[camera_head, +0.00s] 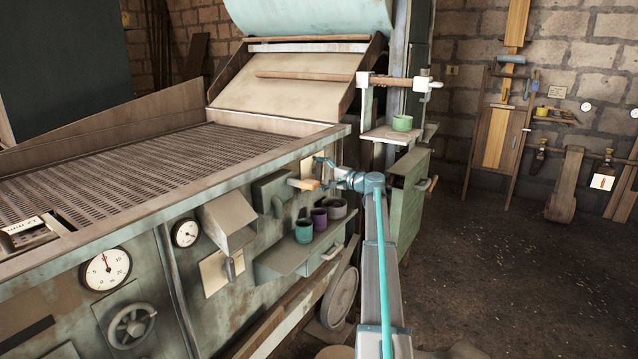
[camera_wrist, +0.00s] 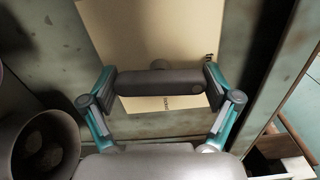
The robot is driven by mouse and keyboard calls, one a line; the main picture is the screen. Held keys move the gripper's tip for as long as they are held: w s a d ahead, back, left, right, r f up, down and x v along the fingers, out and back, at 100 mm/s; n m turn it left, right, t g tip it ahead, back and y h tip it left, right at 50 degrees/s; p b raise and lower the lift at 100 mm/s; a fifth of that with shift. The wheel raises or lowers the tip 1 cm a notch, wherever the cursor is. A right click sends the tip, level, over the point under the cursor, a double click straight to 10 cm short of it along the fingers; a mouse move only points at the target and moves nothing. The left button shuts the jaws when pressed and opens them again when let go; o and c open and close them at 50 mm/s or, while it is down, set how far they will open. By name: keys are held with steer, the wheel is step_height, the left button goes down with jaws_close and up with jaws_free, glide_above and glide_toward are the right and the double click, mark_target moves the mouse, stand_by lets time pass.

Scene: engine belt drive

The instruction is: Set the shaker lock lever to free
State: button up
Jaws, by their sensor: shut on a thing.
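My gripper (camera_wrist: 160,80) is shut on the shaker lock lever (camera_wrist: 150,84), a dark grey bar, in the wrist view. One fingertip presses on each end of the bar. A short round stub shows just behind its middle. In the head view my gripper (camera_head: 325,171) reaches to the right end of the green machine's side panel, by the cream plate (camera_head: 308,167). The lever cannot be made out clearly there.
A shelf (camera_head: 290,262) left of my arm holds a teal cup (camera_head: 304,231), a purple cup (camera_head: 319,220) and a grey cup (camera_head: 335,208). A wooden handle (camera_head: 303,184) sticks out close to my gripper. A green cabinet (camera_head: 408,200) stands right; open floor lies beyond.

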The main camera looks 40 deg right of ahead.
steer(key=shift+f+n+b, duration=0.1)
steer(key=shift+n+b, duration=0.65)
steer(key=shift+n, duration=0.05)
steer(key=o, duration=0.9)
steer(key=v, duration=1.2)
